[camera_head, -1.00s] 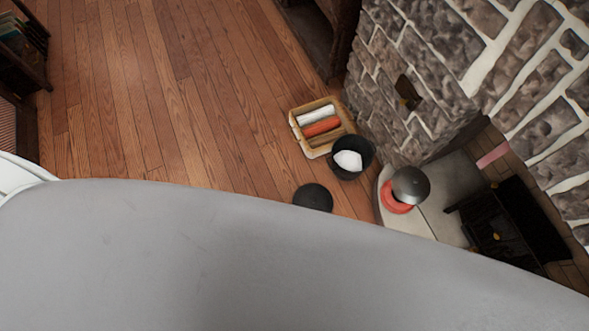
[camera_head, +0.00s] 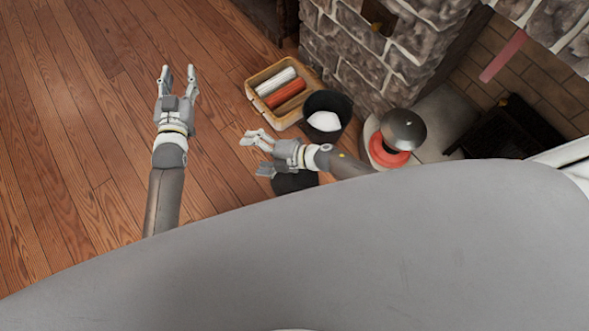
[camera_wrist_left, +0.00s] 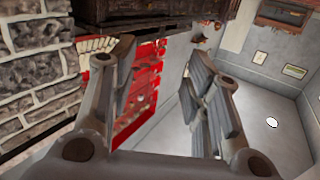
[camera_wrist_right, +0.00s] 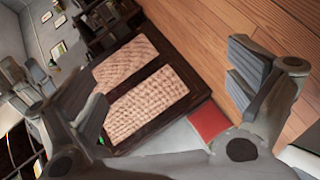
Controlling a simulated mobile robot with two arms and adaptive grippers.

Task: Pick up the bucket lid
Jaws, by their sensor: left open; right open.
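The bucket lid (camera_head: 296,184) looks like a dark round disc lying flat on the wood floor. My right gripper and forearm cover part of it in the head view. The black bucket (camera_head: 341,108) stands open beside it with something white inside. My right gripper (camera_head: 255,153) is open and empty, seen over the floor up and left of the lid; its height above the lid is hard to tell. My left gripper (camera_head: 178,76) is open and empty over bare floor further left. Neither wrist view shows the lid.
A wooden tray (camera_head: 262,113) with white and orange rolls stands behind the bucket, near the stone wall (camera_head: 390,62). A grey domed object (camera_head: 403,130) on a red base sits on the hearth at right. The floor at left is clear.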

